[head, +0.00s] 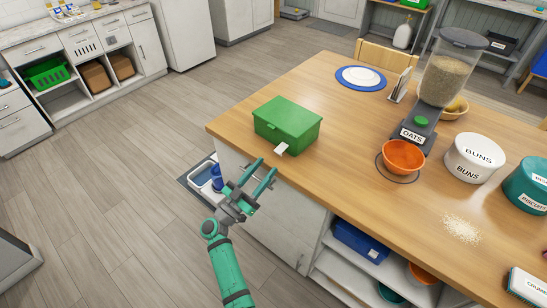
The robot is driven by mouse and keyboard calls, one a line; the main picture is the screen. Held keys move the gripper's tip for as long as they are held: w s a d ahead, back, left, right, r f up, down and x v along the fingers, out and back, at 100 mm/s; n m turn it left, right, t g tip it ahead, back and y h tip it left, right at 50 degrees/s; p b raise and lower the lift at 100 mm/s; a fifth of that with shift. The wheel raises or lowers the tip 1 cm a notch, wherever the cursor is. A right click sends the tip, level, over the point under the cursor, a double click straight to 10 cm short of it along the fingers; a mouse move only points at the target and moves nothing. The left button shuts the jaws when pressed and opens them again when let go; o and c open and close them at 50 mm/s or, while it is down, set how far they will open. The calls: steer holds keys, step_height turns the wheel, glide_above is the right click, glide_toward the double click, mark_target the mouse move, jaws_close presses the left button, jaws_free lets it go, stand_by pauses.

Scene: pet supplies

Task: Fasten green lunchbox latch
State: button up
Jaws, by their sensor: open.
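The green lunchbox (287,121) sits on the wooden counter near its left corner, lid down. A small pale latch (282,148) sticks out from its front side, tilted away from the wall. My gripper (265,168) is open and empty, in front of the counter's edge, a little below and left of the latch. Its two fingers point up toward the lunchbox and appear apart from it.
On the counter (330,185), an oats dispenser (445,75), an orange bowl (403,156) and a white buns canister (474,158) stand to the right. A blue-rimmed plate (360,77) lies behind. The counter just right of the lunchbox is clear.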

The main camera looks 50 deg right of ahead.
mark_target(277, 153)
steer(key=x, duration=0.5)
steer(key=shift+d+r, duration=0.1)
steer(key=shift+d, duration=0.25)
steer(key=c, duration=1.1)
steer(key=shift+o, duration=0.2)
